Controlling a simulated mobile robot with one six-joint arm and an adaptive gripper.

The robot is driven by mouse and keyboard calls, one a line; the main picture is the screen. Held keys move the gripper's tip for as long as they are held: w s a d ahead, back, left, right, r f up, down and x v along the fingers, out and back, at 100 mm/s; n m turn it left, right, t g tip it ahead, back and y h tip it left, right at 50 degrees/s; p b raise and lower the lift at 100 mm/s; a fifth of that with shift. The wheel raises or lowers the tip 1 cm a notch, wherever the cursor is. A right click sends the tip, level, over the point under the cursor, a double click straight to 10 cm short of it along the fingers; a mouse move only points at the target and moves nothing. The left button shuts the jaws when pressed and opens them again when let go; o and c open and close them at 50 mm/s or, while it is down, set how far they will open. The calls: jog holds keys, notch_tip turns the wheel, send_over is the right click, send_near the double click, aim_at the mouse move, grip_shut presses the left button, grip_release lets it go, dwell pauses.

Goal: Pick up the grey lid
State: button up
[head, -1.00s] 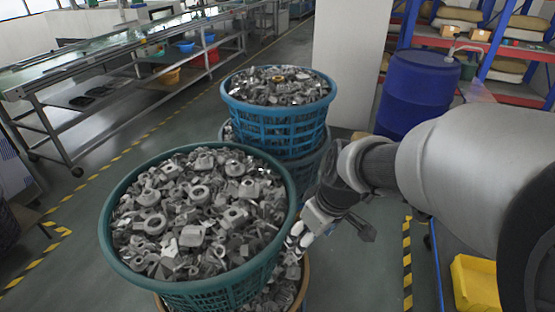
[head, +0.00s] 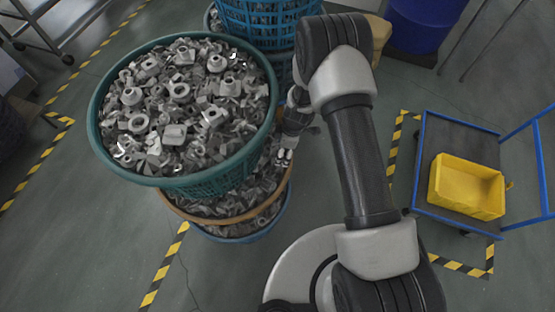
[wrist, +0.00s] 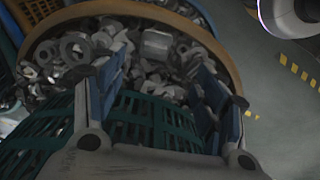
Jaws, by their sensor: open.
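I cannot make out a grey lid in either view. My gripper (head: 286,157) hangs beside the right side of the teal basket (head: 100,135), close to the rim of the orange-rimmed basket below it. In the wrist view my gripper (wrist: 165,85) is open, its two blue-padded fingers apart with nothing held between them. Beyond the fingers lie the orange-rimmed basket (wrist: 228,68) and its grey metal parts. Green basket mesh (wrist: 150,120) shows behind and between the fingers. My arm hides part of the floor in the head view.
The teal basket is heaped with grey metal parts (head: 175,90) and stands on the orange-rimmed basket (head: 180,208). A blue basket (head: 262,25) and a blue drum (head: 425,22) stand behind. A blue cart (head: 425,165) with a yellow bin (head: 467,190) stands right. Floor at lower left is clear.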

jog(key=f, duration=0.4)
jog(key=shift+a+f+b, duration=0.15)
jog(key=shift+a+b, duration=0.15)
jog(key=shift+w+a+f+b, duration=0.15)
jog(key=shift+a+f+b, duration=0.05)
jog(key=shift+f, duration=0.7)
jog(key=shift+w+a+f+b, duration=0.15)
jog(key=shift+f, duration=0.75)
jog(key=shift+w+a+f+b, duration=0.15)
jog(key=shift+a+f+b, duration=0.05)
jog(key=shift+f, duration=0.7)
jog(key=shift+c, duration=0.5)
jog(key=c, duration=1)
jog(key=shift+r, duration=0.1)
jog(key=shift+c, duration=0.2)
